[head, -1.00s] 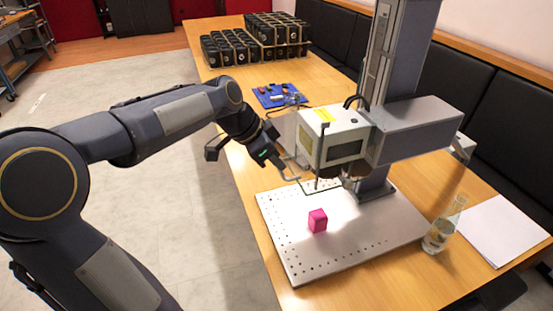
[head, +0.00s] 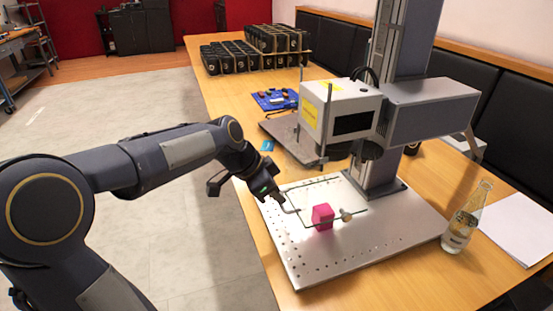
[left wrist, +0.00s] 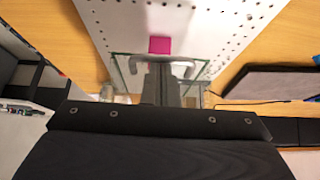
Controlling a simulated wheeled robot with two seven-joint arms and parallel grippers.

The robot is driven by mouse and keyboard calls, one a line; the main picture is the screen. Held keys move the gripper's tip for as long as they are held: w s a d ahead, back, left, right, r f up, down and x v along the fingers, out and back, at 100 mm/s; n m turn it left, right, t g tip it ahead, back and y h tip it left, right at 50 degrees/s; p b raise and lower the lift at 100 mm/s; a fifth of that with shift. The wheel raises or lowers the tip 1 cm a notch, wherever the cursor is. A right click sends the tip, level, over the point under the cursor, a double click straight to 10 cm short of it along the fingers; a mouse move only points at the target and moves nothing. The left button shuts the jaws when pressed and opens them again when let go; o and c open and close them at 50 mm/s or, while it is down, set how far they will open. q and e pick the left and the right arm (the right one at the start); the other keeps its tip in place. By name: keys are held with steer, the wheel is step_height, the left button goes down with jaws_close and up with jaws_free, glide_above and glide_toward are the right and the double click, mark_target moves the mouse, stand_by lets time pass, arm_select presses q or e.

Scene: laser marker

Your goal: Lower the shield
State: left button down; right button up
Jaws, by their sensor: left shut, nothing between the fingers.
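The shield (head: 352,189) is a clear panel with a thin dark frame below the laser head (head: 341,109). Its frame shows low over the perforated plate (head: 390,240), and its lower bar crosses the view of the pink cube (head: 322,211). I cannot tell whether it touches the plate. Glassy edges of the shield (left wrist: 118,72) also show in the left wrist view, with the cube (left wrist: 160,45) beyond. My left gripper (head: 293,208) is shut and empty at the shield's left side. Its fingers (left wrist: 160,80) show in the left wrist view; contact is unclear. My right gripper is out of view.
A bottle (head: 461,228) stands right of the plate, beside white paper (head: 513,230). A blue board (head: 275,99) and racks of black items (head: 250,52) lie farther back. The marker's column (head: 393,60) rises behind the plate. The table's left edge is near my arm.

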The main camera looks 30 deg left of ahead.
arm_select(q)
step_height(320, 180, down, 3)
steer(key=shift+s+r+b, duration=0.1)
steer(key=shift+b, duration=0.45)
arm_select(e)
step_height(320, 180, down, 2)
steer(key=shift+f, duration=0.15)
arm_select(q)
steer(key=r+p, duration=0.2)
steer(key=r, duration=0.1)
steer(key=r+p, duration=0.1)
steer(key=p, duration=0.1)
steer(key=shift+w+d+r, duration=0.25)
steer(key=shift+w+d, duration=0.15)
steer(key=v, duration=1)
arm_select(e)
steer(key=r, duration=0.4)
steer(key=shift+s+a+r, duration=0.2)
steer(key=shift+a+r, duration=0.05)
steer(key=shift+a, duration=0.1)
